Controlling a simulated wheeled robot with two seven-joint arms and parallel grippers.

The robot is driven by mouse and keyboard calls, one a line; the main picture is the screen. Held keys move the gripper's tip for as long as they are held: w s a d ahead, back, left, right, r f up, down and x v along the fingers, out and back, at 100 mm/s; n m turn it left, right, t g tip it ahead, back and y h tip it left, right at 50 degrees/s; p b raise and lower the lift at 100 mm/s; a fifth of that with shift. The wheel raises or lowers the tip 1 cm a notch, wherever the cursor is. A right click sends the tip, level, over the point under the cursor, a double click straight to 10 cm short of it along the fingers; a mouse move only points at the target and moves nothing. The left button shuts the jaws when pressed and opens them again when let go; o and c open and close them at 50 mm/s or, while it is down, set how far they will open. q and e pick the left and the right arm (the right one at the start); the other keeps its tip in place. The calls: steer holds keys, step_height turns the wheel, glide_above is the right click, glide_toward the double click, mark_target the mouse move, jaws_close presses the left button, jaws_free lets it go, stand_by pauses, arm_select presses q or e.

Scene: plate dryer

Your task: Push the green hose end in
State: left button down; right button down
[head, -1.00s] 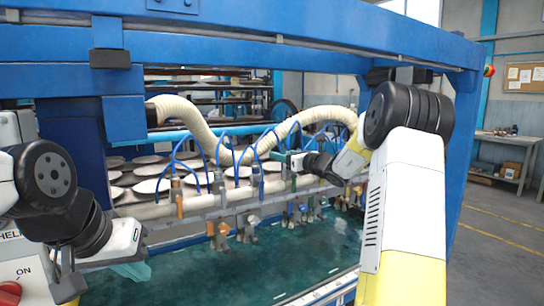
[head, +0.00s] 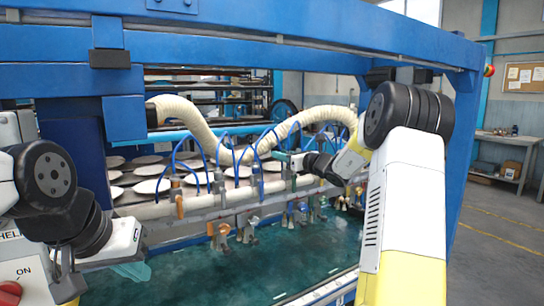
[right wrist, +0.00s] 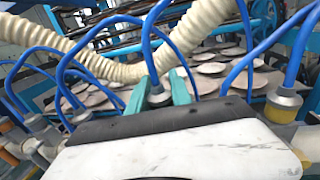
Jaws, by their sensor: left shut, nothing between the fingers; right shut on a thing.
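The green hose end (head: 290,182) sits in the row of hose ends along the pipe rail, below a thin blue hose. My right gripper (head: 284,158) is at the top of it. In the right wrist view, the teal fingers of my right gripper (right wrist: 160,92) are shut around a grey fitting with a blue hose rising from it. The fitting's lower part is hidden behind the gripper body, so I cannot tell how deep it sits. My left gripper (head: 136,270) is shut and empty at the lower left, away from the hose ends.
An orange hose end (head: 179,204) and several others hang along the pipe rail (head: 150,210). Thick cream hoses (head: 190,115) arch above. A blue frame beam (head: 250,45) crosses overhead, and a green surface (head: 220,275) lies below.

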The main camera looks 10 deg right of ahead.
stand_by(0.8)
steer(key=shift+f, duration=1.3)
steer(key=c, duration=1.1)
jaws_free()
steer(key=shift+c, duration=0.2)
steer(key=v, duration=0.8)
